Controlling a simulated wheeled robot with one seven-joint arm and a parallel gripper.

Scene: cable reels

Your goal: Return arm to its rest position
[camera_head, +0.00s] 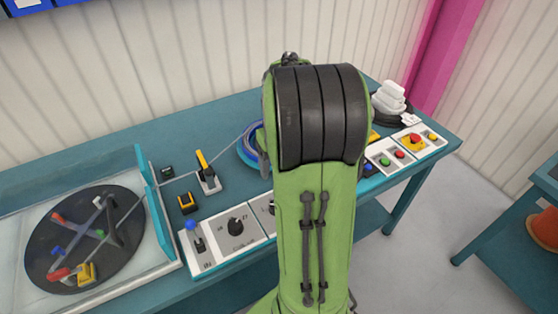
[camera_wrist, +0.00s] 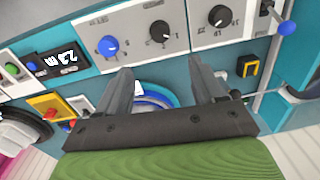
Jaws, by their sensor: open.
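My gripper (camera_wrist: 158,92) shows in the wrist view with its two grey fingers apart and nothing between them. The fingers are over the teal workbench, near the light control panel (camera_wrist: 140,38) with its black and blue knobs. A blue ring-shaped reel (camera_wrist: 152,97) lies beyond and between the fingers, partly hidden by them. In the head view my green arm stands in front of the middle of the bench (camera_head: 105,172) and hides my gripper and part of the control panel (camera_head: 232,238).
At the left of the bench is a dark round turntable (camera_head: 70,215) behind a clear guard with a teal frame (camera_head: 155,212). A yellow-handled lever (camera_head: 206,172) stands near the middle. White stacked pieces (camera_head: 390,97) sit at the back right. Another table (camera_head: 510,245) stands at the right, with open floor between.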

